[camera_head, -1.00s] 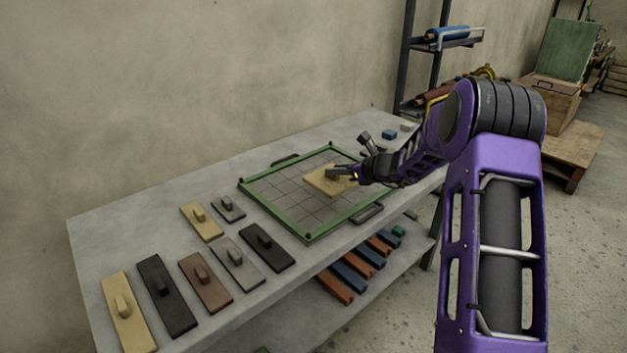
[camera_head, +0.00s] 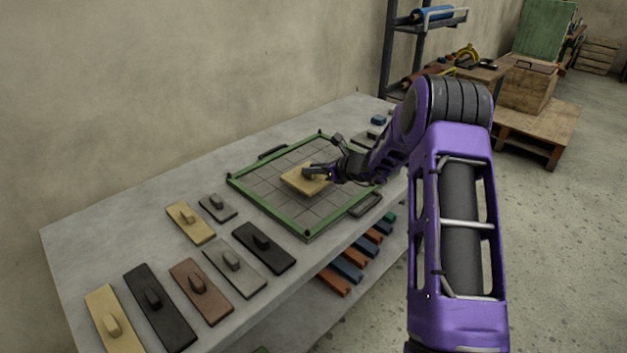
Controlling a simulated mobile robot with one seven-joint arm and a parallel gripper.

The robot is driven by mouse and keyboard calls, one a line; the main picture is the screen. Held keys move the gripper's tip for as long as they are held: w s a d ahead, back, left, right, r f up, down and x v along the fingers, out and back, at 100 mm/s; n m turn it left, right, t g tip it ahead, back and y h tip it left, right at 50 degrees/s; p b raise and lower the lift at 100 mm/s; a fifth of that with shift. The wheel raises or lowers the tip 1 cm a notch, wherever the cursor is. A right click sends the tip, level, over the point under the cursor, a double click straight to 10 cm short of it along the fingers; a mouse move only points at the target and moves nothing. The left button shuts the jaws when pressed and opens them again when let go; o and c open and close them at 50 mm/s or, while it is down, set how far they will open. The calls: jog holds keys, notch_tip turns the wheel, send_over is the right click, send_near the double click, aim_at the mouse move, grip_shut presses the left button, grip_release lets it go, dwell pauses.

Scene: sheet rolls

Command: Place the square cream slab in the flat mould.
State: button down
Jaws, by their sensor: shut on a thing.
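The square cream slab (camera_head: 298,183) is over the middle of the flat mould. My gripper (camera_head: 312,171) is shut on the slab's dark knob, coming in from the right. I cannot tell whether the slab touches the mould floor or hangs just above it. The flat mould (camera_head: 273,214) is a green-framed square tray with a grey gridded floor. It has dark handles on its far-left and near-right sides. No other slab shows in it. Part of its right side is hidden behind my arm.
Several knobbed slabs lie on the grey table (camera_head: 150,190) left of the mould: cream (camera_head: 190,222), small grey (camera_head: 217,208), black (camera_head: 264,247), grey (camera_head: 234,267), brown (camera_head: 201,290). A blue piece (camera_head: 378,120) lies at the far end. Coloured bars (camera_head: 348,268) lie on the shelf below.

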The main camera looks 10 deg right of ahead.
aim_at(314, 178)
jog(key=shift+f, duration=1.85)
jog(key=shift+b, duration=0.3)
jog(key=c, duration=0.7)
grip_release()
jog(key=shift+f, duration=0.1)
jog(key=shift+c, duration=0.2)
jog(key=v, duration=1.2)
jog(key=shift+p, duration=0.35)
jog(key=shift+a, duration=0.1)
